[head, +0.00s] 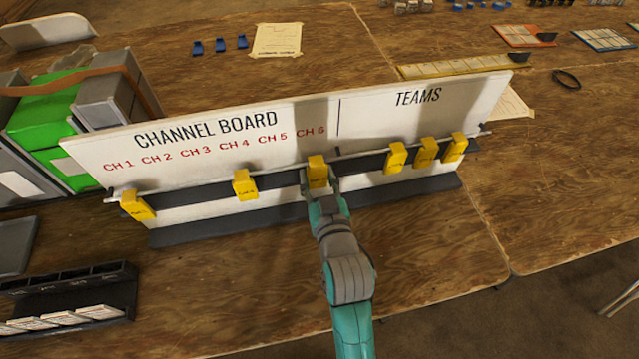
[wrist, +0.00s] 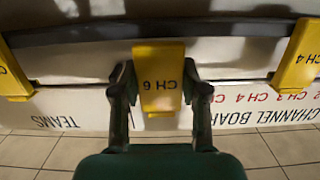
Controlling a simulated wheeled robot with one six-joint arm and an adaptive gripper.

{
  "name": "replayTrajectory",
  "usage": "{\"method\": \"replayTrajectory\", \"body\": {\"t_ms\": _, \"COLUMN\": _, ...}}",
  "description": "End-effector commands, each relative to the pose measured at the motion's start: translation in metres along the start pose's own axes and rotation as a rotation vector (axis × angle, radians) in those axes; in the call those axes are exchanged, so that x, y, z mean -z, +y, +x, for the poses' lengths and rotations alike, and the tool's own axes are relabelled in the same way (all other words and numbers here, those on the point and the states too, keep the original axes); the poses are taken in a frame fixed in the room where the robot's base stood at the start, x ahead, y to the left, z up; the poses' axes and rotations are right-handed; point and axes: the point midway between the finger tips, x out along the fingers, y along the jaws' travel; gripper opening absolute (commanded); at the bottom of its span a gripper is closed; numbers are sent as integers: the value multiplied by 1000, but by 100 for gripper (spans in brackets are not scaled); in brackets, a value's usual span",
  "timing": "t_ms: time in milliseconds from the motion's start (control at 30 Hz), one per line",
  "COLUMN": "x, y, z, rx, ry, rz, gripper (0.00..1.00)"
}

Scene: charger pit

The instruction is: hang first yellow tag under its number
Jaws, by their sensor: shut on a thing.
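The white channel board (head: 210,150) stands on the table with red numbers CH 1 to CH 6 on its left part and TEAMS on its right. My gripper (head: 319,188) is shut on a yellow tag (head: 317,168) at the rail below the red CH 6. In the wrist view the tag (wrist: 160,65) reads CH 6, upside down, between my fingers (wrist: 160,90). Its top is at the dark rail (wrist: 100,32); I cannot tell whether it rests there. Other yellow tags hang below CH 1 (head: 137,205) and CH 4 (head: 245,185), and three below TEAMS (head: 427,153).
A grey and green bin (head: 50,120) stands behind the board's left end. A black slotted rack (head: 70,290) with white cards is at the front left. The table right of the board is mostly clear. A black loop (head: 567,80) lies at the back right.

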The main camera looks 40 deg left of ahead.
Motion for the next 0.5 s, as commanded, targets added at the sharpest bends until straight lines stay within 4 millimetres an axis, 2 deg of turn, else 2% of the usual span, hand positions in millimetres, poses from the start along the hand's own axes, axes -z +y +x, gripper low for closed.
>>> {"method": "replayTrajectory", "body": {"t_ms": 200, "x": 2, "y": 0, "z": 13, "rx": 0, "ry": 1, "rz": 0, "gripper": 13}}
{"method": "replayTrajectory", "body": {"t_ms": 500, "x": -10, "y": 0, "z": 13, "rx": 0, "ry": -1, "rz": 1, "gripper": 13}}
